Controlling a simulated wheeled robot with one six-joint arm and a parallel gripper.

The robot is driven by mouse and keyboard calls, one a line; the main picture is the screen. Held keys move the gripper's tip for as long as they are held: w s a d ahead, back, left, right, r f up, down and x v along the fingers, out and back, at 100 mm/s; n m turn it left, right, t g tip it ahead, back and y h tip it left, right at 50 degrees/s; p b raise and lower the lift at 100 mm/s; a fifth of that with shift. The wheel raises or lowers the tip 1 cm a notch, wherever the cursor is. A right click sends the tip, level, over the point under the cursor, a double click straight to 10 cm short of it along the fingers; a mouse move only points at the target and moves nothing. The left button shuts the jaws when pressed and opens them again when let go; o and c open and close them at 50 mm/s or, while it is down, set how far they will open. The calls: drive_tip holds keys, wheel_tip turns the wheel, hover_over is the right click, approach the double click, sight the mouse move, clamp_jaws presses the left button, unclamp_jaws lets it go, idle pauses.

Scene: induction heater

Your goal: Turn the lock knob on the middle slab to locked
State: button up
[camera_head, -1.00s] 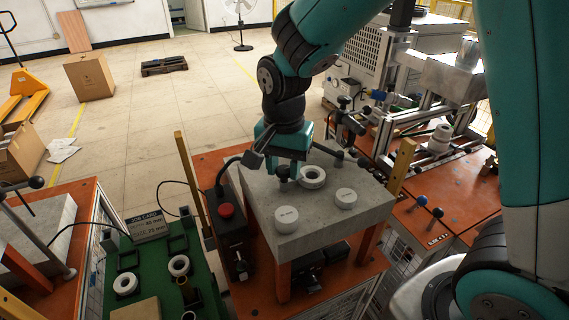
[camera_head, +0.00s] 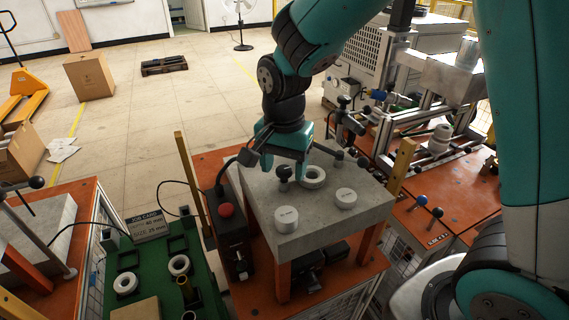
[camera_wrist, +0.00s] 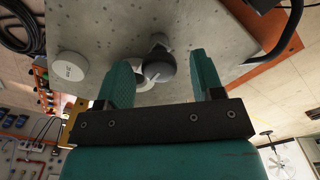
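The middle grey slab (camera_head: 262,220) stands on orange legs. A black round-topped knob (camera_head: 284,172) stands upright on it, beside a white ring (camera_head: 313,177). In the wrist view the knob (camera_wrist: 160,64) shows between the two teal fingers, with gaps on both sides. The ring (camera_wrist: 150,80) is partly hidden behind the knob and the left finger. My gripper (camera_head: 282,162) is over the slab, open and empty, its fingers apart near the knob. Whether the fingertips reach down to the knob's height is hard to tell.
Two white discs (camera_head: 286,219) (camera_head: 346,198) sit on the slab's near side. A black control box with a red button (camera_head: 226,210) stands at its left. Yellow posts (camera_head: 401,166) (camera_head: 190,184) flank the slab. A green tray with rings (camera_head: 150,259) is at lower left.

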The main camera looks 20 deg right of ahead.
sight(284, 169)
wheel_tip(284, 169, up, 18)
drive_tip(key=b, duration=0.2)
drive_tip(key=shift+f, duration=0.25)
idle(0.4)
drive_tip(key=s+a+f+n+y+b, duration=0.1)
drive_tip(key=s+a+f+n+y, duration=0.1)
drive_tip(key=s+f+n, duration=0.4)
drive_tip(key=s+a+f+n+y+b, duration=0.1)
drive_tip(key=s+a+f+n+y, duration=0.1)
drive_tip(key=s+f+n, duration=0.4)
drive_tip(key=s+n, duration=0.4)
drive_tip(key=s, duration=0.2)
drive_tip(key=shift+s+a, duration=0.15)
drive_tip(key=shift+a, duration=0.1)
